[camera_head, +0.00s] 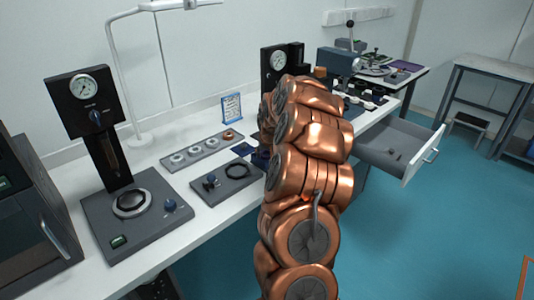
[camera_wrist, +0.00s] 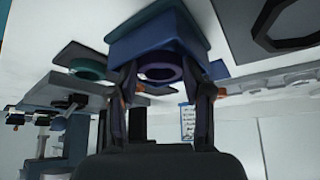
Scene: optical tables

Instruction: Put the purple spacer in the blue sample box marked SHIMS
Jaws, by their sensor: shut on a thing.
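The purple spacer (camera_wrist: 161,74) is a ring held between the two fingers of my gripper (camera_wrist: 163,80) in the wrist view, which looks upside down. A blue box (camera_wrist: 158,36) lies directly beyond the spacer and fingertips. I cannot tell whether the spacer is inside it or just clear of it. No SHIMS marking is readable. In the head view my copper arm hides the gripper and spacer; a dark blue thing (camera_head: 261,157) shows only partly beside the arm.
A teal ring (camera_wrist: 88,69) lies near the blue box. On the white bench are a grey tray (camera_head: 203,151) with several rings, a dark plate (camera_head: 227,183) with a cable loop, and a dial gauge stand (camera_head: 129,213). An open drawer (camera_head: 392,147) juts out at right.

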